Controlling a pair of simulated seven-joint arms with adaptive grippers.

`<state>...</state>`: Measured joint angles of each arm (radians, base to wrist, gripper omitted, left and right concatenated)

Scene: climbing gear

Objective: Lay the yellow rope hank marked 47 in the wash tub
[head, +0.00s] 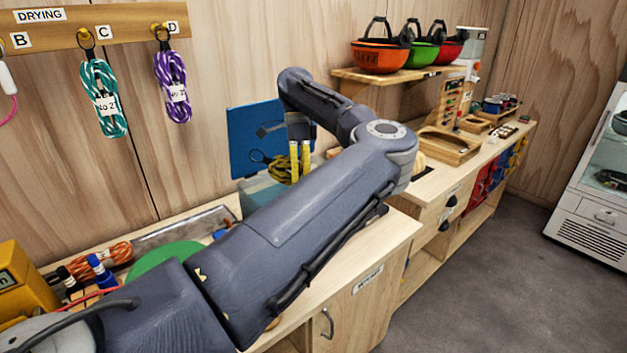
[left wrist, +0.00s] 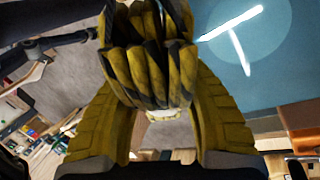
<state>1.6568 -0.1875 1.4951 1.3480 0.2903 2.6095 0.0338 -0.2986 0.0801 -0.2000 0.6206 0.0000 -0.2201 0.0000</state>
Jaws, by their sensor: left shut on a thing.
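The yellow rope hank (head: 279,169), with black flecks, hangs at my left gripper (head: 300,160) in the head view. In the left wrist view the hank (left wrist: 150,65) is pinched between the two yellow fingers, which are shut on it. Its number 47 is not readable. A pale blue-grey tub (head: 258,191), apparently the wash tub, stands on the bench below the hank. My left arm hides much of it. The hank appears above the tub's opening, but I cannot tell the exact height. My right gripper is not in view.
A blue panel (head: 254,137) stands upright behind the tub. A teal hank (head: 104,98) and a purple hank (head: 172,87) hang from the drying rail (head: 98,27). An orange rope (head: 103,258) lies near a green disc (head: 165,257). Helmets (head: 380,56) sit on a shelf.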

